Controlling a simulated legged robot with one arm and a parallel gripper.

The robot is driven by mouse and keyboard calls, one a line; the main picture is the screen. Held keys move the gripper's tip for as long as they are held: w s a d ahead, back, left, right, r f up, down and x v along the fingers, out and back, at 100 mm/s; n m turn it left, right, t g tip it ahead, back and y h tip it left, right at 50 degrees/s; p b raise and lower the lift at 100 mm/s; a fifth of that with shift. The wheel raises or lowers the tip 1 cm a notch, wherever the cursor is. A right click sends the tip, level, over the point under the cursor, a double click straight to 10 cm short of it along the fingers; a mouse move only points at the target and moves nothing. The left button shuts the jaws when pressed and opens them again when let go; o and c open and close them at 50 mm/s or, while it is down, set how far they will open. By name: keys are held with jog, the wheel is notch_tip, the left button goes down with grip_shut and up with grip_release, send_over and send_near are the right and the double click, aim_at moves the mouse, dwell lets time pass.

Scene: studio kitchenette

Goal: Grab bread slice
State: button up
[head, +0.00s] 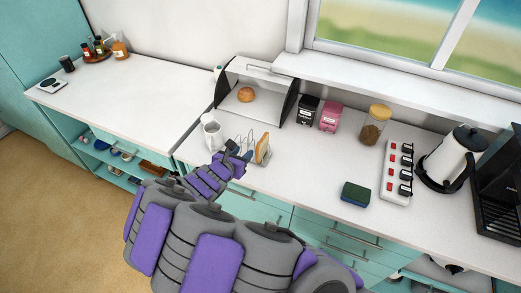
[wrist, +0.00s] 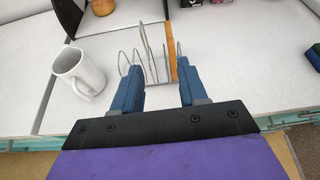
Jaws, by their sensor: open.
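A bread slice (head: 262,148) stands upright in a wire toast rack (head: 243,151) on the white counter. In the wrist view the slice (wrist: 170,50) shows edge-on as a thin brown strip at the right side of the rack (wrist: 129,63). My gripper (wrist: 158,75) is open, its two blue fingers apart and pointing toward the rack. The slice lies ahead, between the lines of the fingers and closer to the right one. In the head view my gripper (head: 238,151) is at the rack's left, near side; I cannot tell whether it touches the rack.
A white mug (wrist: 78,75) stands just left of the rack. Behind is an open bread box (head: 268,75) with a round bun (head: 245,94). A sponge (head: 355,194), power strip (head: 397,172) and kettle (head: 452,155) are to the right. Counter between rack and sponge is clear.

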jog(key=b, duration=0.1)
send_near(262, 138)
jog(key=x, duration=0.4)
jog(key=shift+f, duration=0.35)
jog(key=b+x, duration=0.1)
jog(key=x, duration=0.4)
jog(key=shift+w+f+b, duration=0.2)
jog(key=shift+f+b, duration=0.15)
jog(key=shift+w+d+r, duration=0.1)
jog(key=shift+d, duration=0.3)
jog(key=shift+a, duration=0.45)
jog(key=c, duration=0.5)
jog(key=shift+d, duration=0.1)
grip_shut()
jog(key=shift+d, duration=0.15)
